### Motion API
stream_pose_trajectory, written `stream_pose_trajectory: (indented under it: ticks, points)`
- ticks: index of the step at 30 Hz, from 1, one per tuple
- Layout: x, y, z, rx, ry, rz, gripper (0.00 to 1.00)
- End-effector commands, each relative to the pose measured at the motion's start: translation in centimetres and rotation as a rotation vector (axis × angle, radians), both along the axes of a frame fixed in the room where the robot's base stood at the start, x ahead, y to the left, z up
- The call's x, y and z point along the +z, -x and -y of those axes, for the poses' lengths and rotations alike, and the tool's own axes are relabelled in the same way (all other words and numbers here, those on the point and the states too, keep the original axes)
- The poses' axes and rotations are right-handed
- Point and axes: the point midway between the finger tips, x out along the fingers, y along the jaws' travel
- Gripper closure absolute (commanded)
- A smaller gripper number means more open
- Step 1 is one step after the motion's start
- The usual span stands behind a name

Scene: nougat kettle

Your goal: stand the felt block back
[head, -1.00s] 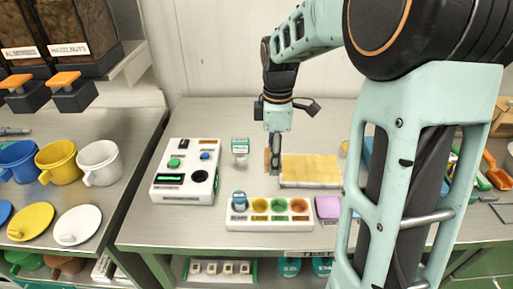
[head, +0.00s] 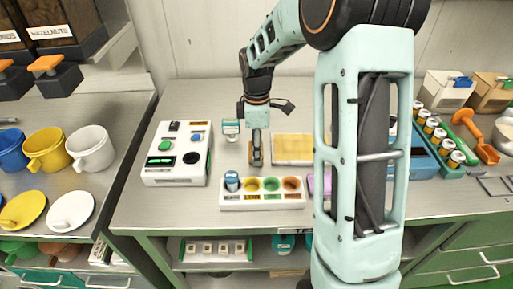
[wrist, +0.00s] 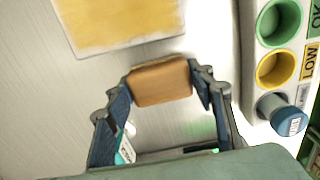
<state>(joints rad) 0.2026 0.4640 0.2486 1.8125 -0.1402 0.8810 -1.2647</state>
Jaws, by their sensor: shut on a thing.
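The felt block, a small tan-brown block with rounded edges, is between my fingertips in the wrist view (wrist: 160,83). My gripper (head: 256,153) is shut on it and points down at the table, just left of the yellow slab (head: 293,149). In the head view the block is mostly hidden behind the fingers. Whether its lower end touches the table, I cannot tell. In the wrist view the slab (wrist: 120,22) lies beyond the block, apart from it.
A white rack (head: 262,206) with coloured wells and a blue-capped bottle (head: 232,181) stands in front of my gripper. A small white-and-green container (head: 230,128) stands behind left. A white control box (head: 177,170) is farther left. Bare table lies between.

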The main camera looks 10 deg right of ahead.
Motion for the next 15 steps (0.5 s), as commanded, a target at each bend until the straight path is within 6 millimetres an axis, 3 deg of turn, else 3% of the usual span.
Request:
stream_pose_trajectory:
  ticks: [4,5,9,15]
  points:
    - [-0.47,0.0,0.01,0.0,0.0,0.0,0.73]
    - [-0.35,0.0,0.01,0.0,0.0,0.0,0.47]
    - [-0.33,0.0,0.02,0.0,0.0,0.0,0.33]
    - [-0.31,0.02,0.03,0.0,0.0,0.0,0.33]
